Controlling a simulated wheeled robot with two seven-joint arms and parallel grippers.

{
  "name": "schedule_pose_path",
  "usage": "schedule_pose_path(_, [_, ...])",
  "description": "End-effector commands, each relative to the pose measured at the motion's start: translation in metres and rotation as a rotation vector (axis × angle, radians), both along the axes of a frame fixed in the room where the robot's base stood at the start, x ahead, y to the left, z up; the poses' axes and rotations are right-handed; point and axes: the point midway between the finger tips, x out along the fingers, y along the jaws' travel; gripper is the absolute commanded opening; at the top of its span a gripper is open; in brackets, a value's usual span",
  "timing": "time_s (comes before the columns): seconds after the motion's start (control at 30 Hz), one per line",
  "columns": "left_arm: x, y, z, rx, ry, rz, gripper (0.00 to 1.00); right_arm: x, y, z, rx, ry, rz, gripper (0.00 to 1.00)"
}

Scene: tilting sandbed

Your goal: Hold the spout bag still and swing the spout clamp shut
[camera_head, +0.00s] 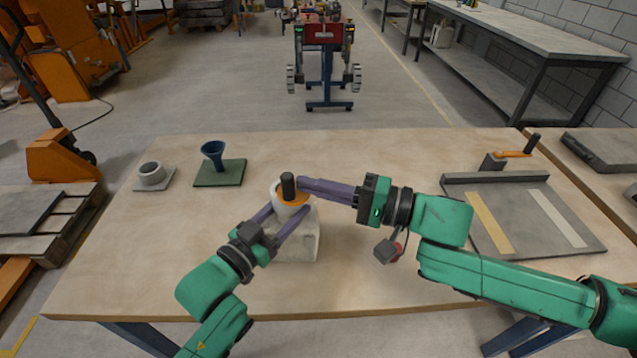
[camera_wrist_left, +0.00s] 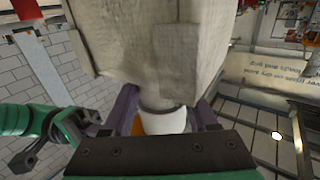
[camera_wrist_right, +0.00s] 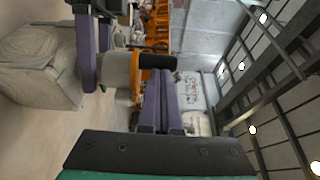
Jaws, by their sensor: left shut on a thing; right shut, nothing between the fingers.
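The pale spout bag (camera_head: 299,245) stands upright on the table, its white spout (camera_head: 279,212) on top. The orange spout clamp (camera_head: 292,200) lies across the spout, with a black upright handle (camera_head: 288,184). My left gripper (camera_head: 285,211) is shut on the spout, one finger on each side; the left wrist view shows the spout (camera_wrist_left: 165,122) between the fingers below the bag (camera_wrist_left: 150,40). My right gripper (camera_head: 301,183) is shut and empty, its tips right beside the clamp handle. The right wrist view shows the handle (camera_wrist_right: 158,61) at the fingertips; I cannot tell whether they touch.
The table front (camera_head: 130,280) is clear.

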Motion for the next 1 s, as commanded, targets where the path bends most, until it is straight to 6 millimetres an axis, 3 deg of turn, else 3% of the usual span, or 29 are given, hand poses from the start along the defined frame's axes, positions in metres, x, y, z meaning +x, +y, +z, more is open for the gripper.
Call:
schedule_pose_path(0.6, [0.000, 0.000, 0.001, -0.002, -0.002, -0.001, 0.00, -0.001, 0.024, 0.000, 0.001, 0.000, 0.001, 0.00])
schedule_pose_path(1.0, [0.000, 0.000, 0.001, -0.002, -0.002, -0.001, 0.00, 0.001, 0.030, 0.000, 0.000, 0.001, 0.001, 0.00])
